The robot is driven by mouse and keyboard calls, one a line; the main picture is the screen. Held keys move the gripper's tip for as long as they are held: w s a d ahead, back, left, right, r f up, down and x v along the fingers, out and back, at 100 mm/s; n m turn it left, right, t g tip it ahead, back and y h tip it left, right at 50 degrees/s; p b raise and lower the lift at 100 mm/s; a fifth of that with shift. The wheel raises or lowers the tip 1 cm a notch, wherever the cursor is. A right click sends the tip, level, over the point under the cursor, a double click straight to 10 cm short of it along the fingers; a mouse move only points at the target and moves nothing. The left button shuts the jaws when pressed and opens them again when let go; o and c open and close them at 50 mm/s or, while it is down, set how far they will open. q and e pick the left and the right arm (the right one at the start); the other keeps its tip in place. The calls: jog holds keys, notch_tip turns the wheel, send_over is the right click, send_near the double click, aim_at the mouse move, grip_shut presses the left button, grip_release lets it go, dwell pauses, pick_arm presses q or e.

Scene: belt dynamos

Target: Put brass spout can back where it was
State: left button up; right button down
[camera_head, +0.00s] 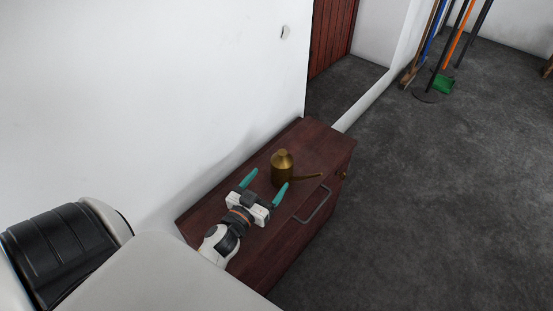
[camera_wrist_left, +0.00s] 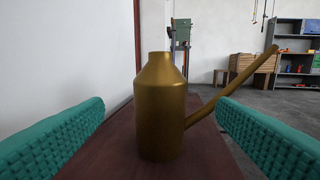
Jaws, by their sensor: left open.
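The brass spout can (camera_head: 282,167) stands upright on top of the dark red wooden cabinet (camera_head: 318,140). Its spout points to the right in the head view. My left gripper (camera_head: 266,179) is open just in front of the can, with its teal fingers spread apart. In the left wrist view the can (camera_wrist_left: 160,108) stands ahead, between the lines of the two fingers, and its long spout rises to the right past the right finger. I see no contact between the fingers and the can's body. My right gripper is not in view.
The cabinet has a metal handle (camera_head: 312,205) on its front side. A white wall (camera_head: 150,90) runs close along its left. Brooms and a green dustpan (camera_head: 443,84) stand at the back right. The grey floor right of the cabinet is clear. Shelves (camera_wrist_left: 292,60) show far off.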

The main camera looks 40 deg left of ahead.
pick_arm(q)
jog(key=shift+s+d, duration=0.1)
jog(key=shift+s, duration=1.1)
jog(key=shift+a+r+n+g+y, duration=0.15)
jog(key=shift+a+n+g+y, duration=0.4)
jog(key=shift+g+y, duration=0.3)
jog(key=shift+s+n+g+y, duration=0.35)
jog(key=shift+g+y, duration=0.1)
jog(key=shift+g, duration=0.4)
jog(key=s+d+f+g, duration=0.1)
jog(key=g, duration=0.1)
jog(key=s+d+f+g+h, duration=0.1)
jog(key=s+d+g, duration=0.1)
jog(key=s+d+m+g, duration=0.1)
jog(key=s+d+g, duration=0.1)
jog(key=shift+s+f+h, duration=0.25)
jog(key=shift+f+h, duration=0.15)
jog(key=s+d+m+g+h, duration=0.2)
jog(key=s+d+g, duration=0.3)
jog(key=s, duration=0.4)
jog(key=shift+d+m+h, duration=0.3)
jog(key=shift+d+m, duration=0.5)
jog(key=shift+d, duration=0.05)
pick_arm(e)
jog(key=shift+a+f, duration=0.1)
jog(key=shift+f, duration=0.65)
pick_arm(q)
jog(key=shift+s, duration=0.1)
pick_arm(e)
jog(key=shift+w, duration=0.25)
